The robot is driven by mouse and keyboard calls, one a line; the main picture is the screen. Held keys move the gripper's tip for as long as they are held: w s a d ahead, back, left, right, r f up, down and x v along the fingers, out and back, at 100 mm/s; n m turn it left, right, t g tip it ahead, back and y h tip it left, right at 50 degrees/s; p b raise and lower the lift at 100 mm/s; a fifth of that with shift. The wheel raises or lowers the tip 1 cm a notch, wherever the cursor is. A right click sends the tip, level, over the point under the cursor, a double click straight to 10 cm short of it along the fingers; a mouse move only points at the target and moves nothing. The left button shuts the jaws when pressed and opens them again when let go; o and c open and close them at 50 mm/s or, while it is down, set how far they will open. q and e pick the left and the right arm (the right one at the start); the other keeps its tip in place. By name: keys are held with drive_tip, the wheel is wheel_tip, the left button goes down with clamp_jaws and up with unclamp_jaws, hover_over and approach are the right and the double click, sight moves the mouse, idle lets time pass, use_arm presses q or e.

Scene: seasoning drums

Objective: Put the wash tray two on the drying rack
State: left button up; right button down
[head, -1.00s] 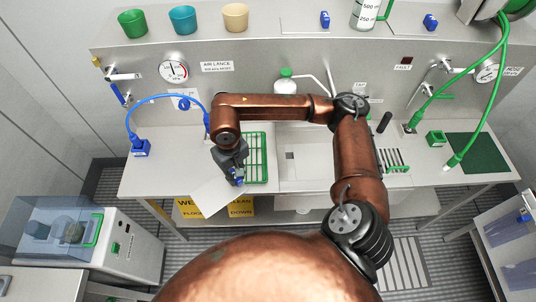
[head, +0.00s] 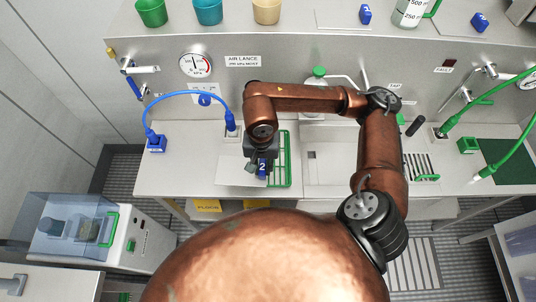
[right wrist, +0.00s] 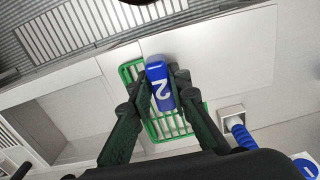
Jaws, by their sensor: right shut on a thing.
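Wash tray two is a pale flat sheet (head: 238,171) with a blue handle block marked 2 (head: 262,168). My right gripper (head: 261,160) is shut on that blue block. In the right wrist view the block (right wrist: 160,82) sits between the fingers (right wrist: 160,90), and the pale sheet (right wrist: 220,55) extends to the right. The drying rack, a green wire frame (head: 286,160), is on the counter just right of the gripper. In the right wrist view the rack (right wrist: 130,72) shows behind the block and fingers. I cannot tell whether tray and rack touch. My left gripper is out of view.
A blue hose (head: 188,94) arches on the left of the counter (head: 160,182). A sink basin (head: 333,165) lies right of the rack, with a green mat (head: 508,160) farther right. Green, blue and tan cups (head: 208,12) stand on the upper ledge.

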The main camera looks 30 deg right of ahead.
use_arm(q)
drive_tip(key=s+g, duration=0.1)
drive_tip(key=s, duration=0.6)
use_arm(e)
drive_tip(key=s+m, duration=0.4)
drive_tip(key=m, duration=0.1)
drive_tip(key=m+p, duration=0.1)
drive_tip(key=m, duration=0.3)
approach(280, 168)
drive_tip(key=shift+s+a+f, duration=0.35)
drive_tip(key=shift+s+a, duration=0.25)
drive_tip(key=shift+s, duration=0.05)
drive_tip(key=shift+w+d+f+n, duration=0.2)
drive_tip(key=shift+w+f+n, duration=0.1)
drive_tip(key=shift+f, duration=0.15)
drive_tip(key=f, duration=0.2)
drive_tip(key=f+p, duration=0.1)
drive_tip(key=f, duration=0.1)
drive_tip(key=shift+w+d, duration=0.3)
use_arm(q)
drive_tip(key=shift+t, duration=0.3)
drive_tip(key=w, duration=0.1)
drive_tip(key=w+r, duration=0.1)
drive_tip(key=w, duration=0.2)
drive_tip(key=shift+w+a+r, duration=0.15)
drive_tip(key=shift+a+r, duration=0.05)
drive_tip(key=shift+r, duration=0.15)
use_arm(e)
drive_tip(key=c, duration=1.8)
unclamp_jaws()
